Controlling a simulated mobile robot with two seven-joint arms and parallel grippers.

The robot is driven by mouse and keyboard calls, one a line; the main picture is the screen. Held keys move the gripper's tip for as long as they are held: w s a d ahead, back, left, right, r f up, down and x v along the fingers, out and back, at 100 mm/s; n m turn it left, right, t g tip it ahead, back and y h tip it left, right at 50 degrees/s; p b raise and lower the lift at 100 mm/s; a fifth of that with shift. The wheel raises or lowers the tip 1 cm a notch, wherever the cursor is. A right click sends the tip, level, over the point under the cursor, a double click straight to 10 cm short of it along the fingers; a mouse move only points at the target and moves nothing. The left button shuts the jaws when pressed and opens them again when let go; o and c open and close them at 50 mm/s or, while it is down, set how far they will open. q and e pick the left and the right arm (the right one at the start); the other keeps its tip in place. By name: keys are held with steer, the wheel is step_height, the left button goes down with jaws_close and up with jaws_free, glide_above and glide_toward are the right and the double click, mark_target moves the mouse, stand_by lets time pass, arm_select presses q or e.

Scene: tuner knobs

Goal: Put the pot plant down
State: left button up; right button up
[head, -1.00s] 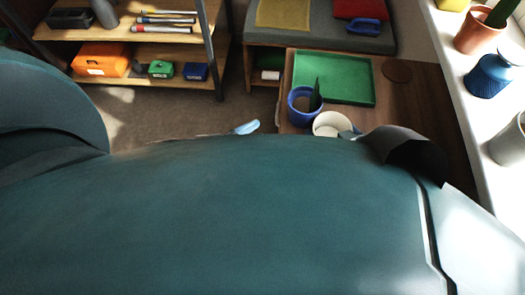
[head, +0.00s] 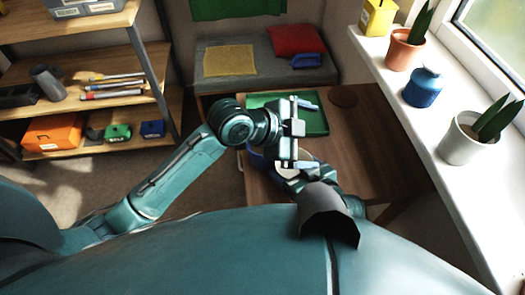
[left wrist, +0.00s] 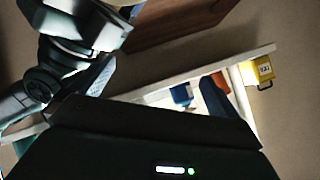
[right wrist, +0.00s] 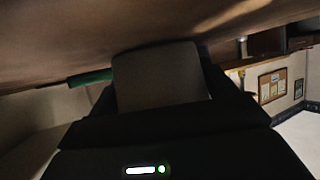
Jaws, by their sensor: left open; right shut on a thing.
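A white pot (head: 307,156) shows only as part of its rim over the wooden table, behind my left gripper. My right gripper (head: 302,176) is at its near side, shut on it; the fingers are mostly hidden. A pale blunt shape (right wrist: 160,75) fills the middle of the right wrist view, probably that pot's side. No leaves on it can be made out, and whether it touches the table cannot be told. My left gripper (head: 304,135) is open and empty above the table, in front of the pots.
A green tray (head: 318,122) and a brown round mat (head: 343,95) lie on the table (head: 375,140). The windowsill (head: 395,95) at right holds a terracotta pot plant (head: 403,52), a blue vase (head: 422,88), a white pot plant (head: 462,140) and a yellow box (head: 378,17). Shelves stand at left.

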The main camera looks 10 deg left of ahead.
arm_select(q)
steer(key=w+a+r+m+g+y, duration=0.2)
steer(key=a+m+g+y, duration=0.1)
steer(key=a+m+y, duration=0.3)
steer(key=w+a+r+m+g+y, duration=0.25)
steer(key=a+m, duration=0.25)
steer(key=m, duration=0.3)
steer(key=shift+g+y, duration=0.25)
steer(key=shift+y, duration=0.1)
steer(key=f, duration=1.1)
steer(key=shift+s+d+f, duration=0.4)
steer(key=shift+c, duration=0.3)
steer(key=c, duration=1.9)
steer(key=shift+o, duration=0.2)
step_height(320, 180, up, 10)
